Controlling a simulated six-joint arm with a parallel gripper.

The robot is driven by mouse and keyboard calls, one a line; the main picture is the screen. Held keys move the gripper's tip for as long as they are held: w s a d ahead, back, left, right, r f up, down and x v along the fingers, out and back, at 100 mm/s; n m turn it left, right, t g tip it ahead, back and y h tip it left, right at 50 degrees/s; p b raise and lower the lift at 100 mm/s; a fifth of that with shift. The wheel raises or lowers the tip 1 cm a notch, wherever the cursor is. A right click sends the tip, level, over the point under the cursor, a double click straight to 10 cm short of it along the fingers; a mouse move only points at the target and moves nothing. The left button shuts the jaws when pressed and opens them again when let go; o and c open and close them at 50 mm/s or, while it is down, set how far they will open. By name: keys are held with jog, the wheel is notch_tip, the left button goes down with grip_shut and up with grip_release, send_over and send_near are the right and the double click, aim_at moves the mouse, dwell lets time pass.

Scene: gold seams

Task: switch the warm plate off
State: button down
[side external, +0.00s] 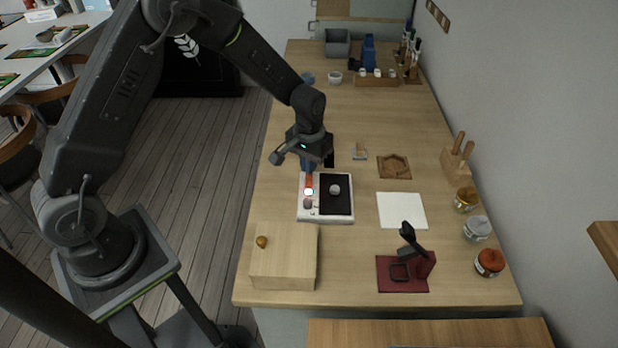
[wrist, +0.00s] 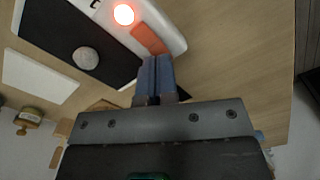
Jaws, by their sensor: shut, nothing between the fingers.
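The warm plate (side external: 313,217) is a white unit with a black top on the wooden table, and it also shows in the wrist view (wrist: 178,42). A round lamp (side external: 308,191) on its left side glows red-orange, and it is bright in the wrist view (wrist: 123,14). An orange-red rocker or patch (wrist: 149,39) sits beside the lamp. A grey round object (side external: 335,190) rests on the black top. My gripper (wrist: 157,60) is shut and empty, its blue fingertips close to the orange patch. I cannot tell whether they touch it.
A wooden box (side external: 284,262) with a knob stands in front of the plate. A white sheet (side external: 402,211) lies to its right. A dark red mat (side external: 389,285) with a black stand, and several jars (side external: 477,228), are further right. Small items lie behind.

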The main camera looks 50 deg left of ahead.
jog(key=shift+f, duration=0.8)
dwell(0.4)
jog(key=shift+r, duration=3.5)
jog(key=shift+r, duration=0.25)
jog(key=s+r+m+t, duration=0.1)
jog(key=s+r, duration=0.4)
jog(key=r, duration=0.2)
jog(key=s+r+t, duration=0.2)
jog(key=s+r, duration=0.3)
jog(key=r, duration=0.3)
jog(key=s+d+r+m+t, duration=0.1)
jog(key=s+r, duration=0.3)
jog(key=s, duration=1.1)
jog(key=shift+d+m+t, duration=0.25)
jog(key=shift+m+t, duration=0.25)
jog(key=shift+t, duration=0.3)
